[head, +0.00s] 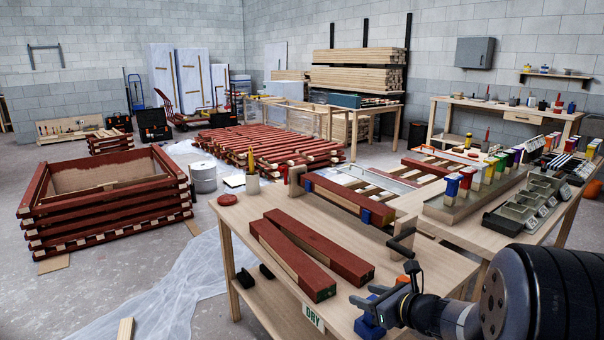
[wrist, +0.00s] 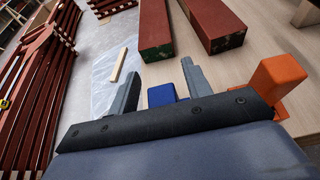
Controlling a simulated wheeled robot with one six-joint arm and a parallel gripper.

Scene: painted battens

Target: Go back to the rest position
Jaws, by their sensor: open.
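My gripper (head: 384,287) is open and empty above the near edge of the wooden table (head: 415,262). In the wrist view its two fingers (wrist: 160,66) stand apart. A small blue block (head: 370,326) is below the gripper; it shows between the fingers in the wrist view (wrist: 161,95), and no finger is seen touching it. Two dark red battens lie side by side on the table, the left one (head: 287,258) and the right one (head: 320,247), beyond the fingertips. In the wrist view their ends, left (wrist: 154,32) and right (wrist: 213,25), are ahead of the gripper.
A red batten (head: 340,195) rests in a fixture at the table's back. A black clamp-like piece (head: 402,242) stands right of the battens. A side bench (head: 470,236) holds brushes and trays. A stacked red batten frame (head: 110,212) stands on the floor at left.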

